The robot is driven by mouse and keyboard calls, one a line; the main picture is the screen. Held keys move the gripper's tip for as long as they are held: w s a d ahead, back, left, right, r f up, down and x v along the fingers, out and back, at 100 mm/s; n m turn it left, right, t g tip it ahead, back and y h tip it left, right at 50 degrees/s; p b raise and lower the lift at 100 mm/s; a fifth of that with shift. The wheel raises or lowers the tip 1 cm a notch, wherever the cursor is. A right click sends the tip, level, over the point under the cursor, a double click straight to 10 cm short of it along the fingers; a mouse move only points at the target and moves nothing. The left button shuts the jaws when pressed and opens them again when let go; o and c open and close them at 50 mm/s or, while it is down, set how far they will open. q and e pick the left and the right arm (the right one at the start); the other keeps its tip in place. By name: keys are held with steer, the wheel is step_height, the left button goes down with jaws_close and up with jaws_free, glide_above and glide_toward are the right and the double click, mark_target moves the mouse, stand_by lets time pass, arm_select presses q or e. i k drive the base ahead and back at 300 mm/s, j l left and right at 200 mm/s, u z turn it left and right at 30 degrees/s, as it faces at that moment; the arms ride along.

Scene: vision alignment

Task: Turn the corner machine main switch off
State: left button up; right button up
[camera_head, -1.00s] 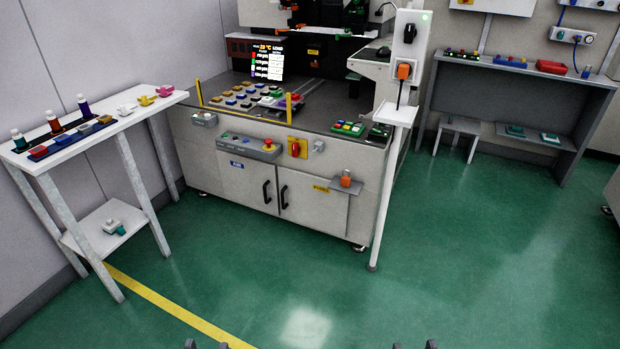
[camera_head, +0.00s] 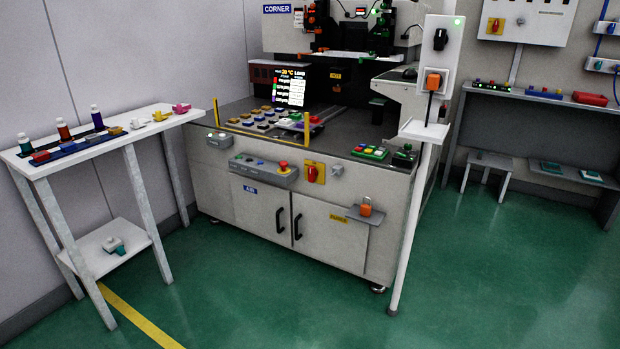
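The machine labelled CORNER (camera_head: 345,205) stands in the middle of the head view, with a grey two-door cabinet front. A red rotary switch handle on a yellow plate (camera_head: 321,172) sits on the cabinet's upper front edge, right of a grey button box (camera_head: 262,171) with a red button. The handle looks roughly upright, but it is too small to be sure of its setting. Neither of my grippers shows in this view.
A post (camera_head: 412,215) with a black knob, an orange plug and a small shelf stands at the machine's right front. A white side table (camera_head: 100,140) with bottles is at left. A wall panel (camera_head: 525,20) has another red-yellow switch. The green floor in front is clear.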

mark_target(312, 172)
steer(key=i+j+z, duration=0.15)
steer(key=i+j, duration=0.5)
steer(key=i+j+z, duration=0.15)
steer(key=i+j, duration=0.6)
steer(key=i+j+z, duration=0.15)
steer(key=i+j, duration=0.6)
steer(key=j, duration=0.1)
